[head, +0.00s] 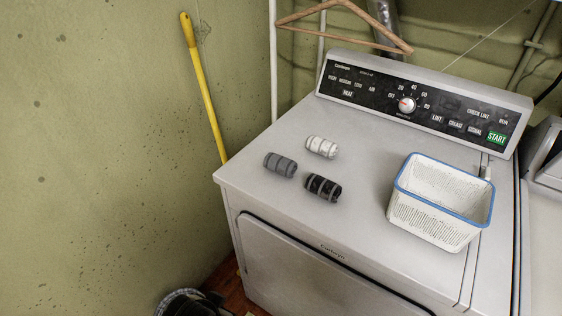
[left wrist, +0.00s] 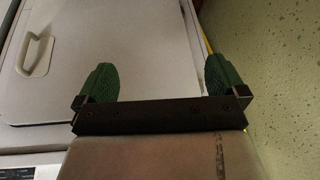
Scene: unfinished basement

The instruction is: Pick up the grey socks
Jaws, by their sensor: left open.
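The grey socks (head: 280,165) are a rolled bundle lying on the white dryer top (head: 370,165), on its left part in the head view. A white rolled pair (head: 322,146) lies behind and to the right of them, and a black rolled pair with grey bands (head: 323,187) lies in front and to the right. My left gripper (left wrist: 162,80) shows in the left wrist view with its two green fingers wide apart and nothing between them. Neither gripper shows in the head view. I see no socks in the left wrist view.
A white basket with a blue rim (head: 443,190) stands on the dryer's right part. The control panel (head: 420,100) rises at the back, with a wooden hanger (head: 345,5) above it. A yellow pole (head: 204,90) leans on the left wall. A pale handle (left wrist: 36,55) shows in the wrist view.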

